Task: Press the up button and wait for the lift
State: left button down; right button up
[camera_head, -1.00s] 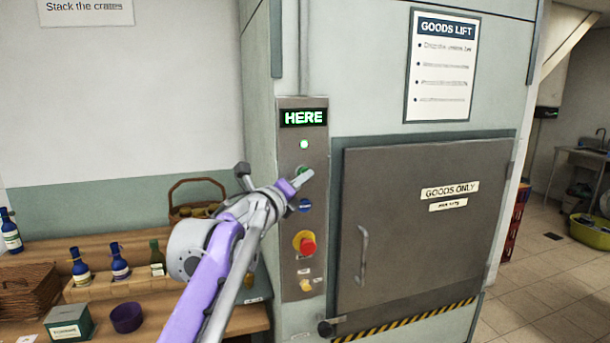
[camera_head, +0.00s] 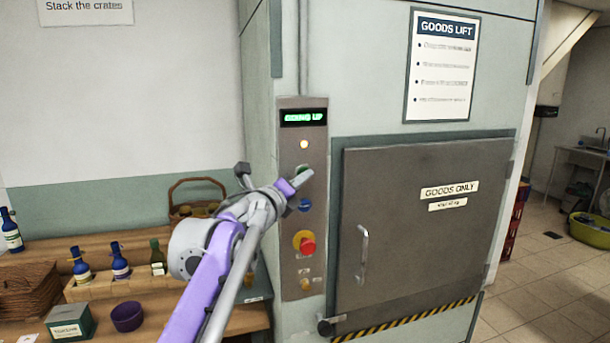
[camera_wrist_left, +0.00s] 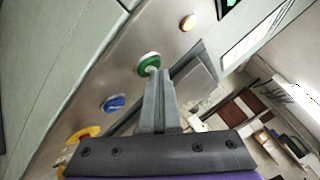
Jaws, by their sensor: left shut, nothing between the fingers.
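The lift's control panel (camera_head: 290,230) is a grey metal strip left of the lift door (camera_head: 420,235). Its display (camera_head: 303,117) reads "GOING UP" in green, and the lamp (camera_head: 304,144) below it glows amber. The green button (camera_head: 301,168) is partly hidden by my left gripper (camera_head: 308,175), which is shut and empty. In the left wrist view the closed fingertips (camera_wrist_left: 157,74) overlap the lower edge of the green button (camera_wrist_left: 148,62); I cannot tell whether they touch it. A blue button (camera_head: 305,205) sits below. The door is closed. My right gripper is out of view.
A red emergency knob (camera_head: 307,245) on a yellow base sticks out lower on the panel. At left, a wooden shelf (camera_head: 190,322) holds bottles, baskets and a purple bowl (camera_head: 127,317). Open tiled floor (camera_head: 530,300) lies right of the lift.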

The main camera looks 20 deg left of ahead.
pick_arm(q)
jog(key=shift+s+d, duration=0.4)
jog(key=shift+s, duration=0.15)
jog(key=s+d, duration=0.2)
jog(key=s+p, duration=0.1)
jog(key=s, duration=0.1)
jog(key=shift+s+d, duration=0.1)
jog(key=shift+d, duration=0.3)
jog(key=shift+f, duration=0.1)
jog(key=s+a+f+n+g+y, duration=0.2)
jog(key=s+a+f+n+y, duration=0.1)
jog(key=f+n, duration=0.35)
jog(key=s+a+f+n+g+y, duration=0.1)
jog(key=s+a+f+n+y, duration=0.2)
jog(key=f+n, duration=0.35)
jog(key=s+d+f+n+g, duration=0.1)
jog(key=s+f+n+g, duration=0.2)
jog(key=s+f, duration=0.6)
jog(key=s+d+f+n+g+h, duration=0.1)
jog(key=s+d+f+n+g, duration=0.1)
jog(key=s+f+n, duration=0.5)
jog(key=s+d+f+n+g+h, duration=0.1)
jog(key=s+f+n+g, duration=0.4)
jog(key=s+f, duration=0.5)
notch_tip(320, 180, down, 5)
jog(key=shift+s+d+f+n, duration=0.1)
jog(key=shift+s+d+n, duration=0.25)
jog(key=shift+d, duration=0.4)
dwell(1.6)
